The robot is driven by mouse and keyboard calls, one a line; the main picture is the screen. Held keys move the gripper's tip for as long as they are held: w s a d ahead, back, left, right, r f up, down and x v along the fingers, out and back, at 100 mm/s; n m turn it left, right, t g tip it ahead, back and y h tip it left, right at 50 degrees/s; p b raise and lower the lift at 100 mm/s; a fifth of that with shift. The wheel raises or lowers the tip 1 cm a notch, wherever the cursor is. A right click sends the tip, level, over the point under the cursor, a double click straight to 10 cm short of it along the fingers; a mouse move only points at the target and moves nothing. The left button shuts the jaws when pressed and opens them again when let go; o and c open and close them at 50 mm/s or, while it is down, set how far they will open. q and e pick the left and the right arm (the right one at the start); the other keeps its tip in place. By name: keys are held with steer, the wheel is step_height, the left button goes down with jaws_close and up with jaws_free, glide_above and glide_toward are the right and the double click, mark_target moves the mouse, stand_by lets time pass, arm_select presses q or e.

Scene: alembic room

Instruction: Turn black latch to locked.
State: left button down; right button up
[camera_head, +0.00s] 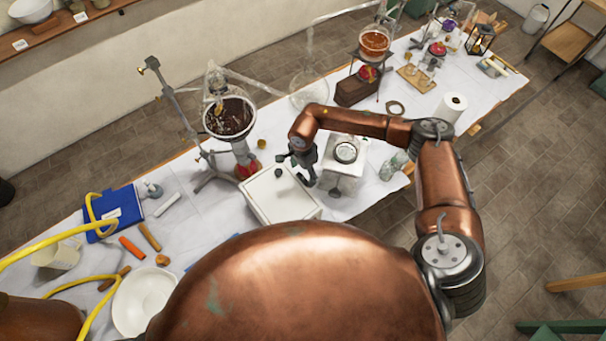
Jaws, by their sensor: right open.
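A white box (280,200) with a flat pale lid stands on the table, in the middle of the view. A small black knob-like part (278,172), which looks like the latch, sits on the lid near its far edge. Its turned position is too small to tell. My right gripper (295,170) is open, dark and pointed down at the box's far right corner, just right of the black part. I cannot tell whether a finger touches the box. My left gripper is not in view.
A white scale-like device (345,165) stands close right of the gripper. A metal stand with a dark-filled glass vessel (229,118) rises behind the box. A blue book (114,212), yellow tubing (55,237) and a white bowl (143,300) lie to the left.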

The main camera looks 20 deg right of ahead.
mark_target(303, 179)
steer(key=shift+f, duration=1.35)
steer(key=shift+c, duration=0.4)
steer(key=shift+a, duration=0.1)
steer(key=c, duration=1.1)
